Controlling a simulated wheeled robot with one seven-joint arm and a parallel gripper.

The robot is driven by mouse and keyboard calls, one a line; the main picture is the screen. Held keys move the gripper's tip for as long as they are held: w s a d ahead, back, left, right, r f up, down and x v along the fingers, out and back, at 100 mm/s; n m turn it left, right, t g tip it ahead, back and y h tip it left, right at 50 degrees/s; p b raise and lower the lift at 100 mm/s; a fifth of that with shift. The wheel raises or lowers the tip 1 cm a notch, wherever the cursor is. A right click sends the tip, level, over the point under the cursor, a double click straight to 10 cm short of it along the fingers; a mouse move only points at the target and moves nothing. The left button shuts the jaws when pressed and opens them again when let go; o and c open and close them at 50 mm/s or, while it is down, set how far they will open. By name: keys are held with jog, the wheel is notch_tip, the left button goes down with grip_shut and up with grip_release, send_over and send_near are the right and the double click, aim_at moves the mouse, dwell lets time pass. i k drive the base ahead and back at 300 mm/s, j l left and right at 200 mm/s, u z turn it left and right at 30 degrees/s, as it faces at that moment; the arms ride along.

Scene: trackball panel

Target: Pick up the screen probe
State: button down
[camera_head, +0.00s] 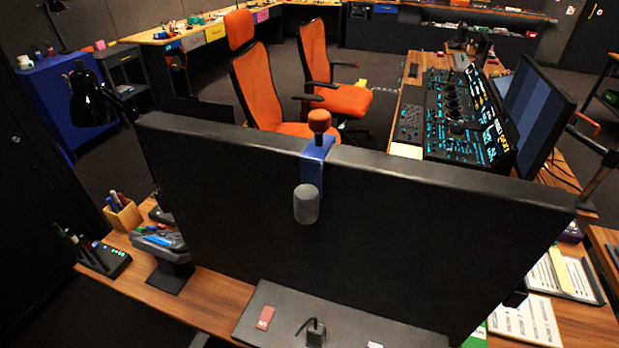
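What looks like the screen probe (307,203) hangs over the top edge of a large black monitor (225,200) seen from behind. It has a blue bracket across the edge, an orange-red knob standing above it, and a rounded grey body hanging on the near side. Nothing is holding it apart from the monitor edge. My gripper is not in view.
The monitor stands on a wooden desk (215,298) with a pen cup (122,214), a pen rack (104,260) and papers (526,322). A black lamp (90,97) rises at left. Orange chairs (262,85) stand behind. A control console (455,115) is at right.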

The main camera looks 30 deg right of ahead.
aim_at(307, 196)
jog(key=z, duration=2.75)
jog(key=u, duration=2.75)
jog(key=k, duration=0.85)
